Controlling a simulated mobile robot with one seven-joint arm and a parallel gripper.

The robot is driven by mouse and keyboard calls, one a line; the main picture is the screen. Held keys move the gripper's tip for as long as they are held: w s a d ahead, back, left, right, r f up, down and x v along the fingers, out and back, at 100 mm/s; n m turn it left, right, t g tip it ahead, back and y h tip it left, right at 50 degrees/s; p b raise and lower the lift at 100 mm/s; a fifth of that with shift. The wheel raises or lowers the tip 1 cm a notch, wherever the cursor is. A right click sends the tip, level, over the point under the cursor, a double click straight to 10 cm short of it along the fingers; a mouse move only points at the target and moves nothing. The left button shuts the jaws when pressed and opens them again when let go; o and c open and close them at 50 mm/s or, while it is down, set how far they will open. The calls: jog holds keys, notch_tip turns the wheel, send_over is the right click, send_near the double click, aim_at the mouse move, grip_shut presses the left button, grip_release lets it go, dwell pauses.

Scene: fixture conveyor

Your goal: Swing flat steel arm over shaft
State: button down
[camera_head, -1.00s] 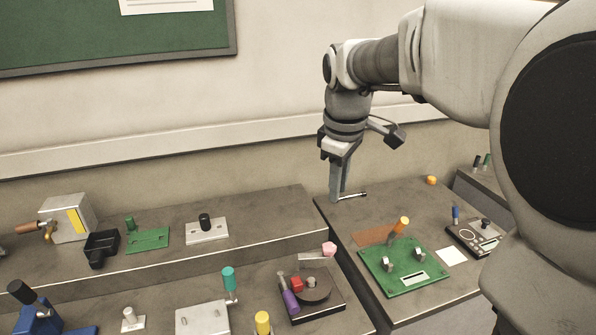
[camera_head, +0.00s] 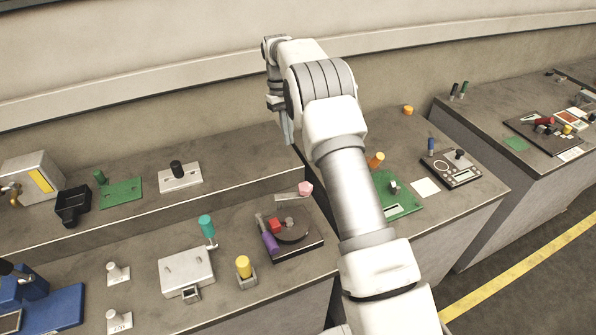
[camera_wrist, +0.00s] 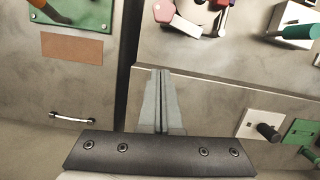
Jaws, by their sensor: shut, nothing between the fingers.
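A flat light-grey steel arm (camera_head: 288,197) with a pink knob (camera_head: 305,188) at its end lies at the back of a dark fixture base (camera_head: 301,244). The arm (camera_wrist: 187,27) and knob (camera_wrist: 160,10) also show at the top of the wrist view. The base carries a dark disc, a red block (camera_head: 275,226) and a purple handle (camera_head: 270,242). I cannot tell for sure which part is the shaft. My gripper (camera_head: 289,142) is shut and empty, pointing down behind the fixture; its fingertips (camera_wrist: 160,72) are apart from the steel arm.
A white plate with a black knob (camera_head: 181,177) and a green plate (camera_head: 122,193) stand on the back ledge. A yellow-topped post (camera_head: 244,267) and a grey box (camera_head: 187,272) stand left of the fixture. My arm partly hides the green board (camera_head: 399,206) at right.

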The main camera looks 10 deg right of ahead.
aim_at(292, 196)
jog(key=s+d+f+p, duration=0.1)
jog(key=s+f, duration=0.4)
jog(key=f, duration=0.6)
jog(key=shift+s+d+p, duration=0.3)
jog(key=shift+s+p, duration=0.1)
jog(key=shift+p, duration=0.45)
